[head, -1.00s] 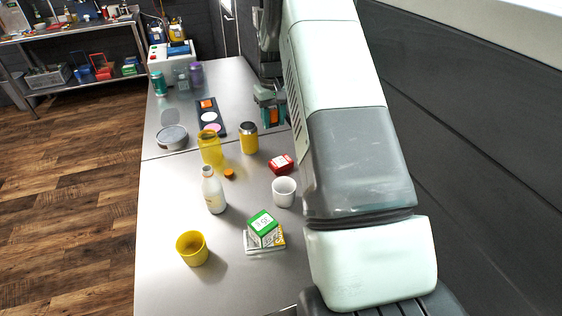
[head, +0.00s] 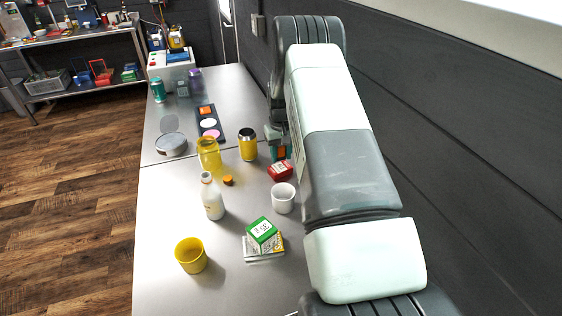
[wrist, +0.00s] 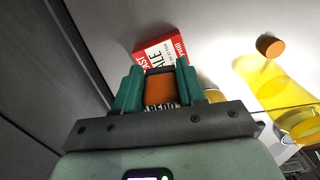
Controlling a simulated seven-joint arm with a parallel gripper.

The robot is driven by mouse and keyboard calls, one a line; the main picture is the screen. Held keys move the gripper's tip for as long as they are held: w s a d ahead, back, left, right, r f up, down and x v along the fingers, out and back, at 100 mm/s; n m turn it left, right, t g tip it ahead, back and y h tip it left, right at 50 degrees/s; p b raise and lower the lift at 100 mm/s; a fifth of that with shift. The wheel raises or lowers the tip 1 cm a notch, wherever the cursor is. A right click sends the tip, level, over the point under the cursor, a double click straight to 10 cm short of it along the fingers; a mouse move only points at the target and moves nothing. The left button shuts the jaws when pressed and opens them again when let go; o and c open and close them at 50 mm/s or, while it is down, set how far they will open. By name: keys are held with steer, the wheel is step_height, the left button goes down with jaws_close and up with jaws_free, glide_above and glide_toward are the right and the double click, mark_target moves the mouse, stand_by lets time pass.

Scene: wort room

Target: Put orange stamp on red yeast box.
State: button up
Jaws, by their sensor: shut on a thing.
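The red yeast box (head: 280,172) lies on the table right of the middle, just behind the white cup; it also shows in the wrist view (wrist: 160,49), red and white with printed letters. My gripper (wrist: 157,85) has teal fingers and is shut on the orange stamp (wrist: 159,89). In the wrist view the stamp is in front of the box and covers part of it. In the head view my gripper (head: 279,148) is close behind the box, partly hidden by my arm. I cannot tell whether the stamp touches the box.
Near the box stand a white cup (head: 283,198), a yellow-black can (head: 248,144), a clear yellow jar (head: 209,157) and an orange cap (head: 228,181). A white bottle (head: 212,199), a green box (head: 262,233) and a yellow cup (head: 191,255) are nearer. A dark wall is on the right.

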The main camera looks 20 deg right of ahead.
mark_target(281, 169)
steer(key=shift+f, duration=1.7)
steer(key=shift+f, duration=0.15)
steer(key=o, duration=1.1)
steer(key=shift+c, duration=0.2)
